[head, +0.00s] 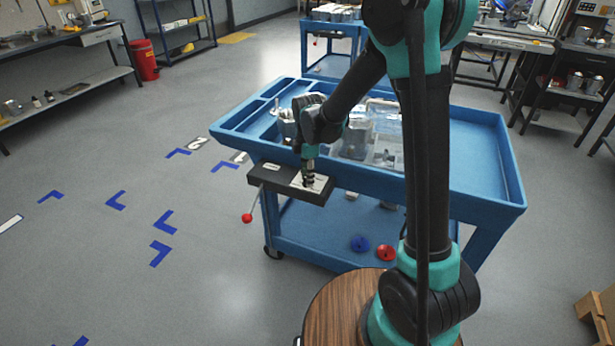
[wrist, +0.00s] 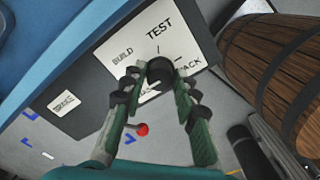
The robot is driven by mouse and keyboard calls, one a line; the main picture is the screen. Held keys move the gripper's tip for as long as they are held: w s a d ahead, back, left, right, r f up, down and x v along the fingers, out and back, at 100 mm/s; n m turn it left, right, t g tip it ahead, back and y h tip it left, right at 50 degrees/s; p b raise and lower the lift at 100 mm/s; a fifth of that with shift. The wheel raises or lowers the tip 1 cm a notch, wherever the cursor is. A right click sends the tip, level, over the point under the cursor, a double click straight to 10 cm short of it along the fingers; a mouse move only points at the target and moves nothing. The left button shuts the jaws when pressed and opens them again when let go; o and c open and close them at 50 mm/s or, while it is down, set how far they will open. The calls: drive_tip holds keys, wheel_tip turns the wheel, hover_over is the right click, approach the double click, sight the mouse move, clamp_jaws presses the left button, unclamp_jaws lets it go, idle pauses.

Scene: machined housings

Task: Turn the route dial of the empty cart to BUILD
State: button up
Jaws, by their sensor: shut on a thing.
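The near blue cart (head: 480,190) carries a dark box (head: 268,178) on its side, with a white dial plate (head: 322,183). In the wrist view the plate (wrist: 140,38) reads BUILD at left, TEST at top and PACK at right; a lower label is mostly hidden. The black route dial (wrist: 160,68) sits amid these labels. My gripper (wrist: 159,80) is shut on the dial, a finger on each side. In the head view my gripper (head: 308,180) points down onto the plate. I cannot tell which label the dial points to.
A lever with a red knob (head: 247,218) hangs beside the box. The cart's top holds metal parts (head: 355,140) and a clear bin; its right part is bare. Blue (head: 360,244) and red (head: 386,253) round pieces lie below. Another blue cart (head: 330,27) stands behind. Floor at left is open.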

drive_tip(key=m, duration=0.5)
drive_tip(key=shift+m, duration=0.4)
drive_tip(key=m, duration=0.5)
drive_tip(key=shift+m, duration=0.4)
clamp_jaws()
drive_tip(key=o, duration=1.2)
unclamp_jaws()
drive_tip(key=shift+c, duration=0.2)
wheel_tip(320, 180, up, 12)
